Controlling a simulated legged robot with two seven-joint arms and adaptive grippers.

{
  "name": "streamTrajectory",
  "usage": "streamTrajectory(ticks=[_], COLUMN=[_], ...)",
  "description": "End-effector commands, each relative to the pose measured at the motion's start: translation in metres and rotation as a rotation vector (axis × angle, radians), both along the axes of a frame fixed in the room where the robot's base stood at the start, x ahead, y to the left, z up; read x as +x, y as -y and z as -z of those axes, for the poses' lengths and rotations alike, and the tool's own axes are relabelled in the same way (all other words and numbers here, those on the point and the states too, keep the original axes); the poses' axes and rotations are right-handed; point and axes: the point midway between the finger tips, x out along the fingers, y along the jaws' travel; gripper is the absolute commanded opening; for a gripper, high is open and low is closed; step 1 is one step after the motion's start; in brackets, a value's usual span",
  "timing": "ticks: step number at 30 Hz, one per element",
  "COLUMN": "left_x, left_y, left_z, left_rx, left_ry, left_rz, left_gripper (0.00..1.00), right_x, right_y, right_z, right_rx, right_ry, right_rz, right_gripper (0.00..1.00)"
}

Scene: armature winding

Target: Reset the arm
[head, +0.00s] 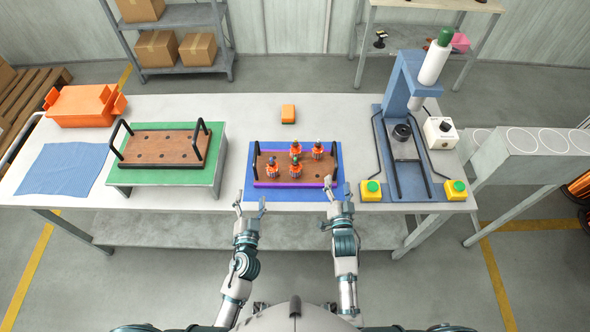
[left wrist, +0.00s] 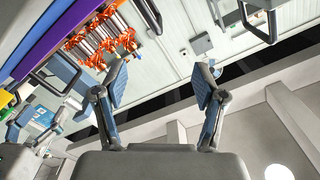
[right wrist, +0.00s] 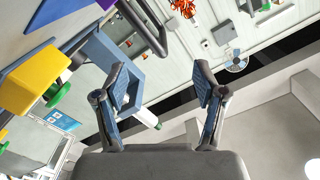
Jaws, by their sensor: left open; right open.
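My left gripper (head: 250,206) is open and empty at the table's front edge, left of the blue mat (head: 322,197). Its two spread fingers also show in the left wrist view (left wrist: 163,85). My right gripper (head: 339,190) is open and empty at the front right corner of the mat. Its spread fingers show in the right wrist view (right wrist: 160,88). A brown tray (head: 312,169) with black handles and a purple edge lies on the mat. Several orange armatures (head: 295,170) stand upright in its left and middle part. Neither gripper holds anything.
A second, empty brown tray (head: 150,153) sits on a green-topped stand (head: 206,164). An orange bin (head: 82,108) and blue cloth (head: 62,169) are at left. A blue press (head: 398,105) with yellow-based green buttons (head: 371,190) stands at right. An orange block (head: 288,114) lies behind the mat.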

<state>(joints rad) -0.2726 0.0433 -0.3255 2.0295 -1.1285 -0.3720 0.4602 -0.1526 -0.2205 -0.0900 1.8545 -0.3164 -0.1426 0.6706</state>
Motion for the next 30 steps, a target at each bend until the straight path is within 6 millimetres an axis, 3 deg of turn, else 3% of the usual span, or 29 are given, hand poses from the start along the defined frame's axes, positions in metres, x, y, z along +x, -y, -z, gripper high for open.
streamTrajectory(ticks=[11,30], left_x=[-0.001,-0.012], left_y=[-0.001,-0.013], left_z=[-0.003,-0.043], left_rx=[0.0,-0.001], left_ry=[0.0,-0.001], left_rz=[0.0,-0.001], left_gripper=[0.71,0.71], right_x=[0.0,0.001], right_y=[0.0,0.0], right_z=[-0.003,-0.046], right_rx=[0.0,0.0], right_ry=[0.001,0.011], right_rz=[0.0,0.0], right_gripper=[0.71,0.71])
